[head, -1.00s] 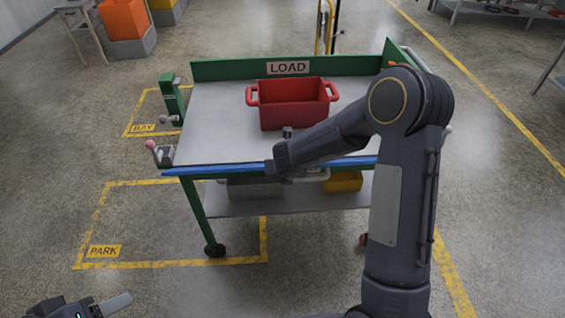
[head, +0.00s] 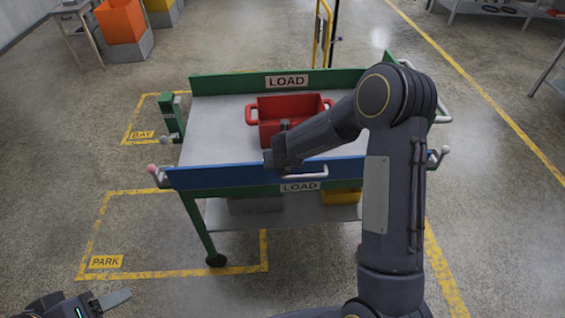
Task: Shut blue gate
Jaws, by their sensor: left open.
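The blue gate (head: 222,176) is a long panel across the front edge of the green-framed cart (head: 205,236). Its broad face shows, tilted or upright, with a white handle (head: 304,175) near its middle. My right arm's end (head: 281,158) is at the gate's top edge, left of the handle; its fingers are hidden, and I cannot tell whether it touches. A pink-knobbed latch (head: 153,170) is at the gate's left end and a grey-knobbed one (head: 444,151) at its right. My left gripper (head: 118,300) is open and empty at the lower left, apart from the cart.
A red bin (head: 277,112) stands on the cart top, partly behind my right arm. A yellow bin (head: 341,197) sits on the lower shelf. The floor marked PARK (head: 106,262) is clear.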

